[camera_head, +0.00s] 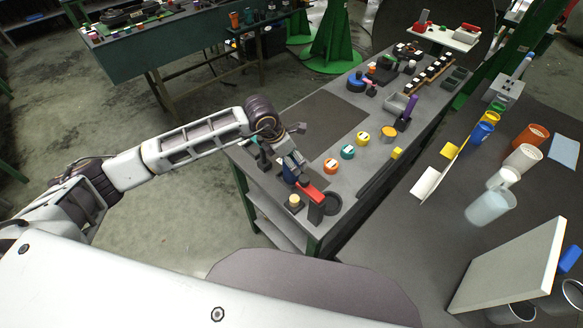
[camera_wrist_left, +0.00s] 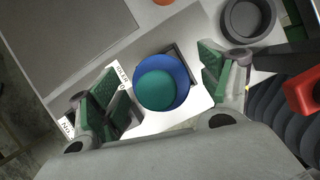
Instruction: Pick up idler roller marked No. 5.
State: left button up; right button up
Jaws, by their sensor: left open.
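My left gripper (camera_head: 293,168) is over the near end of the grey workbench. In the left wrist view its green-padded fingers (camera_wrist_left: 158,68) are spread either side of a blue round roller (camera_wrist_left: 181,92) with a teal centre. The roller appears to sit on a white plate with printed text. I see no finger closed on it. In the head view, round parts with marked tops stand to the right: orange (camera_head: 331,165), teal (camera_head: 347,152) and yellow (camera_head: 362,138). Their numbers are too small to read, so I cannot tell which is No. 5. My right gripper is not in view.
A red part (camera_head: 311,192) and a dark round cup (camera_head: 331,204) stand close to the gripper; the cup also shows in the wrist view (camera_wrist_left: 247,20). A pale yellow roller (camera_head: 294,201) is nearer. A dark mat (camera_head: 327,112) lies clear beyond.

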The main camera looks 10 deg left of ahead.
pick_arm(q)
jog(key=shift+p+x, duration=0.3)
jog(key=shift+x, duration=1.35)
jog(key=shift+r, duration=0.1)
jog(key=shift+w, duration=0.1)
jog(key=c, duration=1.4)
jog(key=shift+r, duration=0.1)
jog(key=shift+c, duration=0.2)
jog(key=shift+r+b, duration=0.9)
jog(key=shift+r, duration=4.05)
jog(key=shift+c, duration=0.2)
